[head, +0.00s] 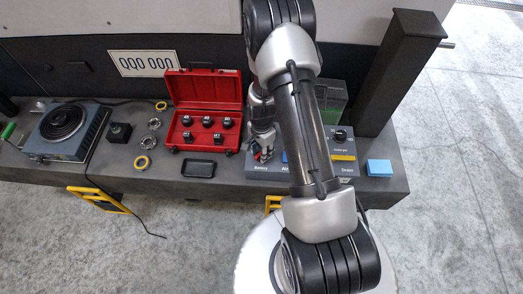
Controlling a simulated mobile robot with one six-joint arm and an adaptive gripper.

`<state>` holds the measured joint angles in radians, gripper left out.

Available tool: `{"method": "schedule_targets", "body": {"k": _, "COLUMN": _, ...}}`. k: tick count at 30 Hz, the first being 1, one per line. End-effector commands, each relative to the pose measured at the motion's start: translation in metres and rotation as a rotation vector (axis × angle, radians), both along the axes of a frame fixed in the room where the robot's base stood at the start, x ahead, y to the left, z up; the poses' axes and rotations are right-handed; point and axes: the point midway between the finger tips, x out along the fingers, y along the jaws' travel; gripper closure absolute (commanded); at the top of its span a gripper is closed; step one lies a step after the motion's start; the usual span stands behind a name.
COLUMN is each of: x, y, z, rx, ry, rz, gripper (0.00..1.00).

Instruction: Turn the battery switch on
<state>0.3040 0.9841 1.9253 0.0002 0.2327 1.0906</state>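A grey control panel (345,168) lies at the right part of the bench, mostly behind my arm. Its left end bears a label that seems to read "Battery" (261,168). My gripper (262,153) points down just above that label, at the panel's left end. A small red part shows by the fingertips; I cannot tell whether it belongs to the switch or to the gripper. The battery switch itself is hidden or too small to make out. I cannot tell whether the fingers are open or shut, or whether they touch anything.
An open red case (203,110) with several dark sockets stands left of my gripper. A black tray (198,168), metal rings and a hot plate (68,130) lie further left. A blue block (379,168) sits right of the panel, near a dark post (400,70).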

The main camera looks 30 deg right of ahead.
Motion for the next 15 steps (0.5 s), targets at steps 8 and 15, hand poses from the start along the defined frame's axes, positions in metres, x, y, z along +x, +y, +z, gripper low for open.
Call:
{"method": "schedule_targets", "body": {"k": 8, "x": 0.002, "y": -0.001, "z": 0.053, "rx": -0.002, "ry": -0.006, "rz": 0.000, "gripper": 0.67}}
{"method": "schedule_targets", "body": {"k": 15, "x": 0.001, "y": 0.000, "z": 0.098, "rx": -0.001, "ry": -0.004, "rz": 0.000, "gripper": 0.67}}
